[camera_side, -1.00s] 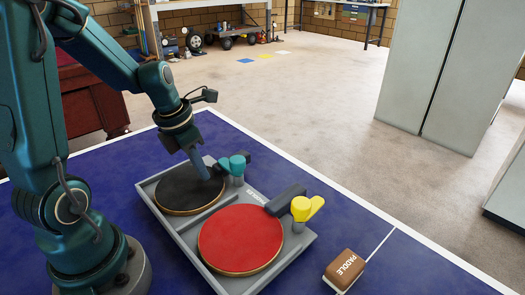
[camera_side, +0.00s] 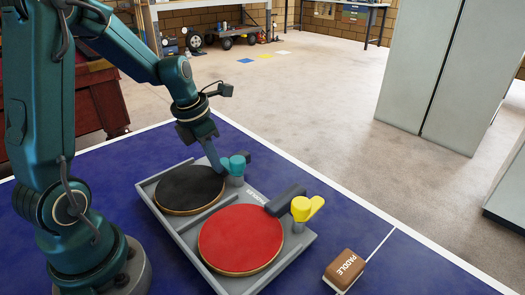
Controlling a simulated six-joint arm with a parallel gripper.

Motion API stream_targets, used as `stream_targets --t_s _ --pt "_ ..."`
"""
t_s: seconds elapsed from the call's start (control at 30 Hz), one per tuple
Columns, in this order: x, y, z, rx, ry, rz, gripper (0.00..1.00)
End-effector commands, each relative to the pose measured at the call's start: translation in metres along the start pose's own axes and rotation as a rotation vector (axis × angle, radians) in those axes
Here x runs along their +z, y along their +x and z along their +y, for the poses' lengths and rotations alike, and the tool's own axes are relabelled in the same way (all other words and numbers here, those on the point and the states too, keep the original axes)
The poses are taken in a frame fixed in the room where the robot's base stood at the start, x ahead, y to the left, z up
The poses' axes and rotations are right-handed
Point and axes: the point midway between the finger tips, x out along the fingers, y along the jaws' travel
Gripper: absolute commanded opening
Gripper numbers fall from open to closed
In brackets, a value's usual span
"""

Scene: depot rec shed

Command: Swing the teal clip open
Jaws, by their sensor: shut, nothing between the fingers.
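The teal clip (camera_side: 237,164) stands on a short grey post at the far edge of the grey tray (camera_side: 151,205), beside the handle of the black paddle (camera_side: 190,188). My gripper (camera_side: 221,173) is shut and empty, pointing down just left of the teal clip. Its tips are close to the clip; I cannot tell whether they touch it. The yellow clip (camera_side: 307,207) stands on its own post by the handle of the red paddle (camera_side: 240,239). The black paddle's handle is partly hidden behind the teal clip.
A brown block marked PADDLE (camera_side: 345,270) lies on the blue table (camera_side: 290,178), right of the tray. The table is clear beyond the tray up to its white edge line. Grey cabinets (camera_side: 440,75) stand on the floor beyond.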

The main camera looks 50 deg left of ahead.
Motion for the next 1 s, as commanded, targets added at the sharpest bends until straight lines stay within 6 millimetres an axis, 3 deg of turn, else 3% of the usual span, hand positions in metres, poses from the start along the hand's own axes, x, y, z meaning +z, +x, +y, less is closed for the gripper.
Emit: stream_targets --t_s 1.0 --pt "0.0094 0.0024 0.0086 -0.059 0.235 -0.001 0.00"
